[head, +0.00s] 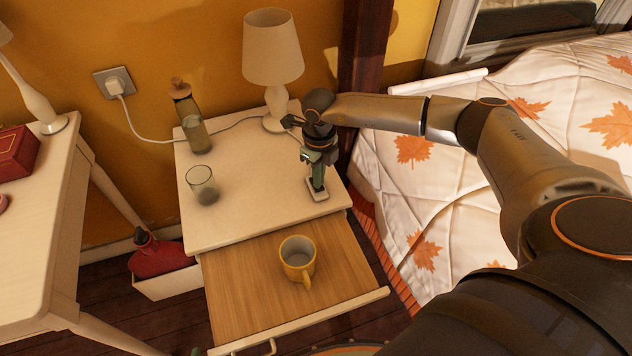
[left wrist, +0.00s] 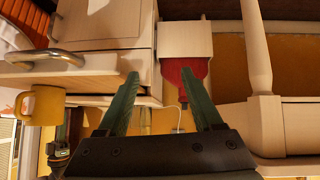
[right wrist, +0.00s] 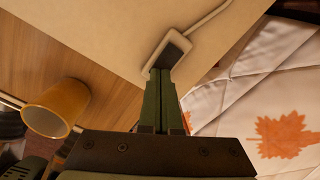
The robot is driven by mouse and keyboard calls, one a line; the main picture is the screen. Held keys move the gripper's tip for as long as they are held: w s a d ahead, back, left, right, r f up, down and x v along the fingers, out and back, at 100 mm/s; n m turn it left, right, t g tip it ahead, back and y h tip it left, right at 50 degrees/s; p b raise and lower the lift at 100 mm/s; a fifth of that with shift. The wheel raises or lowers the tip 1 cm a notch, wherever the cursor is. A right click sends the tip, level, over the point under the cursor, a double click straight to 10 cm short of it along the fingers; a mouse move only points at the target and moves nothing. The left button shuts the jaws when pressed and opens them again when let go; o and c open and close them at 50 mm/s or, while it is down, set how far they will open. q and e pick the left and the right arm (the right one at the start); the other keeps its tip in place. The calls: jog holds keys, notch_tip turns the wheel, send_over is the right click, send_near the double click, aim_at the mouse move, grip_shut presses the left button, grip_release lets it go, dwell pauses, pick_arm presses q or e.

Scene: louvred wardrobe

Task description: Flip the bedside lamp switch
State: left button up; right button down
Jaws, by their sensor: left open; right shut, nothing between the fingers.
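The bedside lamp (head: 273,60) stands at the back right of the nightstand (head: 245,200); its beige shade shows no clear glow. The lamp switch (head: 318,194), a small white box with a dark rocker, lies near the nightstand's right edge. It also shows in the right wrist view (right wrist: 170,50), with a pale cord running up and right. My right gripper (head: 309,160) is shut and empty, pointing down at the switch. Its fingertips (right wrist: 160,72) overlap the switch's near end; I cannot tell whether they touch. My left gripper (left wrist: 160,73) is open and empty, low before the furniture.
A stoppered bottle (head: 192,120) and a glass (head: 202,185) stand on the nightstand's left side. A yellow mug (head: 298,258) sits in the open drawer (head: 240,290). The bed (head: 440,180) is to the right, a white desk (head: 45,200) to the left. The nightstand's middle is clear.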

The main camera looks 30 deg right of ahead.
jog(key=shift+f, duration=0.45)
jog(key=shift+r, duration=0.15)
notch_tip(320, 180, up, 7)
jog(key=p, duration=0.5)
dwell(0.3)
dwell(0.4)
